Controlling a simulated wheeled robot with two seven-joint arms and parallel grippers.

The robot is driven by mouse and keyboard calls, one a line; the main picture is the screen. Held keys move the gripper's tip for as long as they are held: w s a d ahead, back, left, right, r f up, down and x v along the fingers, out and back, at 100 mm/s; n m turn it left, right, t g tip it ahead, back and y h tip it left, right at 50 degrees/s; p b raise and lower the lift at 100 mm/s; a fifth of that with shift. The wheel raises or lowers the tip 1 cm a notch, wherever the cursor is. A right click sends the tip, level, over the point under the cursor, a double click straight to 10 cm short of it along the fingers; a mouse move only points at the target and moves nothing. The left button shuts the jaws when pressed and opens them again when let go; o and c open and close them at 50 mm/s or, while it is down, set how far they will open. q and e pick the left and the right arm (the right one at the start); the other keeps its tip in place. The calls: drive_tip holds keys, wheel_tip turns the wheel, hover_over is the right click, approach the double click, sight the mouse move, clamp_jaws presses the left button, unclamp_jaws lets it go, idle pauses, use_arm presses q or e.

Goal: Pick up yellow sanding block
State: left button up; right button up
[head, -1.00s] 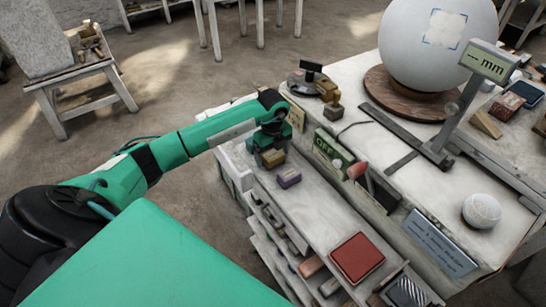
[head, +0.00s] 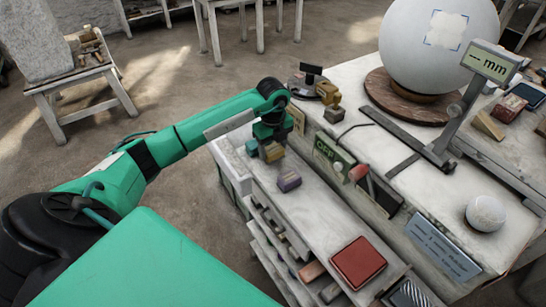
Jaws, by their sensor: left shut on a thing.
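The yellow sanding block (head: 273,152) is in the head view near the far end of the pale shelf top. My left gripper (head: 269,141) reaches in from the left and is shut on the block from above, hiding its upper part. The block appears raised a little above the shelf top, though the exact gap is hard to tell. My right gripper is not in view.
A purple block (head: 289,181) lies just in front of the held block. A green block (head: 251,147) is close on its left. A red pad (head: 358,263) lies nearer on the shelf top (head: 318,212). The worktable with the large sphere (head: 437,45) stands to the right.

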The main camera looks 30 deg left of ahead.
sight(273, 148)
use_arm(q)
wheel_tip(273, 148, up, 16)
drive_tip(key=b, duration=0.2)
drive_tip(key=shift+f, duration=0.1)
